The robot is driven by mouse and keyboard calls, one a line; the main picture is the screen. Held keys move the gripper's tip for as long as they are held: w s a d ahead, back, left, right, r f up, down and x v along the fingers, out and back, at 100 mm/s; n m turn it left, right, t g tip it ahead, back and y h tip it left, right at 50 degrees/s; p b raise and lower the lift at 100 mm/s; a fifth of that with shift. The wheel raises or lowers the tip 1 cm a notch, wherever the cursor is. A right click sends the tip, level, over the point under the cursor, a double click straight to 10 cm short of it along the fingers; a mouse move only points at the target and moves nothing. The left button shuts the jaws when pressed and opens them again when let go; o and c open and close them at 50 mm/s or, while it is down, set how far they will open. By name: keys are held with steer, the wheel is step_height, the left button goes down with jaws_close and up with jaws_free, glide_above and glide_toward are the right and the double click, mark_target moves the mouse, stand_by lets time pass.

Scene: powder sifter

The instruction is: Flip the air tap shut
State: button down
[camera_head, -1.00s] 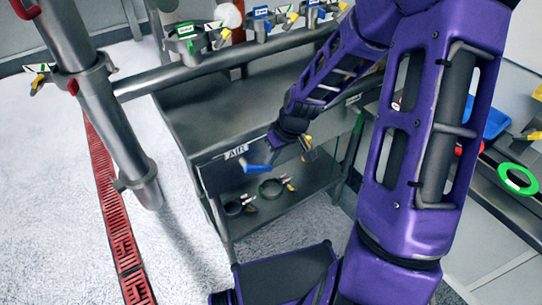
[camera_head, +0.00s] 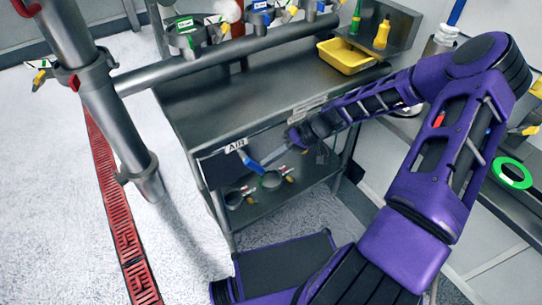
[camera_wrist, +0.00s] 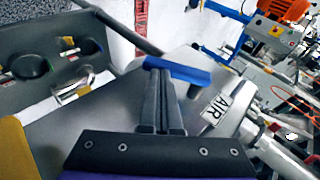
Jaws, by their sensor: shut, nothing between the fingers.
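The air tap's blue lever (camera_head: 251,163) sits just below the white AIR label (camera_head: 236,146) on the front of the grey bench. In the wrist view the blue lever (camera_wrist: 185,72) crosses right at the tips of my gripper (camera_wrist: 160,70), with the AIR label (camera_wrist: 216,108) to the right. My gripper's two dark fingers are closed together with nothing between them. The tips overlap the lever's left part in that view; I cannot tell if they touch it. In the head view my gripper (camera_head: 272,157) is small and dark, beside the lever's right side.
A lower shelf holds round clamps (camera_head: 271,180) under the tap. A steel pipe (camera_head: 225,52) runs along the bench's left edge and meets an upright post (camera_head: 105,110). A yellow tray (camera_head: 346,56) is on the bench top.

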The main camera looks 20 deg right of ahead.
mark_target(263, 169)
steer(key=f+y, duration=0.1)
steer(key=a+y+b, duration=0.1)
steer(key=f+y+b, duration=0.1)
steer(key=shift+s+a+f+m+g+y, duration=0.25)
steer(key=shift+f+m+g+y, duration=0.05)
steer(key=shift+m+y, duration=0.1)
steer(key=shift+a+b, duration=0.1)
steer(key=shift+b, duration=0.2)
stand_by(0.3)
